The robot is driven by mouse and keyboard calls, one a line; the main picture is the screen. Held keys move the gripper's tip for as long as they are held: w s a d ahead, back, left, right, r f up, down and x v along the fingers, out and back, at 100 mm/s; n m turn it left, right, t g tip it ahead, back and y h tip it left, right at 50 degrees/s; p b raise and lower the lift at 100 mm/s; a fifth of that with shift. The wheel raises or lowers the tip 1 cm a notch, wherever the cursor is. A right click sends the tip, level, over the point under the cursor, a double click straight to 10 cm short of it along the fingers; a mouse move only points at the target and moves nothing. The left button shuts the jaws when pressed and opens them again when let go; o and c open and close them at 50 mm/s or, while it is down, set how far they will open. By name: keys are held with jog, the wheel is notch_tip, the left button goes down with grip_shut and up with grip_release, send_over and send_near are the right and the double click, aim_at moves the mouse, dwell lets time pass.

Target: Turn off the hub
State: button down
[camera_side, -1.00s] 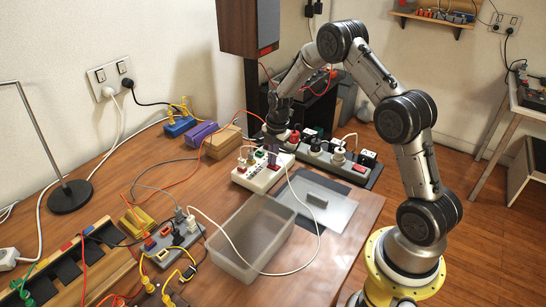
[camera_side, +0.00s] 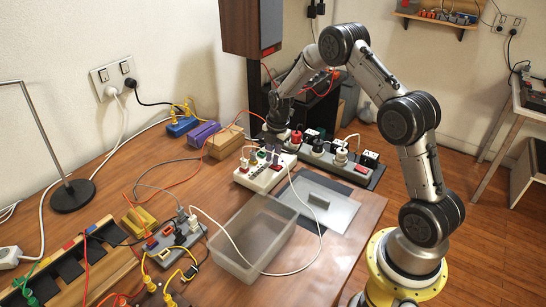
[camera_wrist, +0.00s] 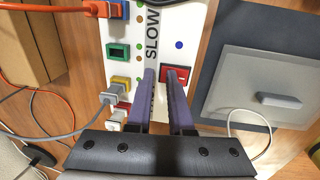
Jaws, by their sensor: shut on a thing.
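The hub is a white strip (camera_side: 262,181) with several ports and plugs, on the table in the side view. In the wrist view the hub (camera_wrist: 129,74) shows the printed word SLOW, a green port, a blue plug, a yellow plug with a grey cable, and a red switch (camera_wrist: 177,73). My gripper (camera_wrist: 164,76) points at the hub, its two purple fingers close together at the switch. It is shut with the switch between its tips; the right fingertip hides part of it and the exact contact is hard to see. In the side view my gripper (camera_side: 274,147) is over the hub's far part.
A long grey power strip (camera_side: 335,159) with several plugs lies behind the hub. A clear bin (camera_side: 232,262) and a translucent lid (camera_side: 337,215) on a dark mat lie in front. A white cable loops across the bin.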

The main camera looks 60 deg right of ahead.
aim_at(280, 167)
jog(key=shift+s+f, duration=0.45)
jog(key=shift+f, duration=0.25)
jog(key=shift+s, duration=0.75)
notch_tip(280, 167, up, 15)
jog(key=shift+s+r, duration=0.15)
jog(key=shift+s, duration=0.05)
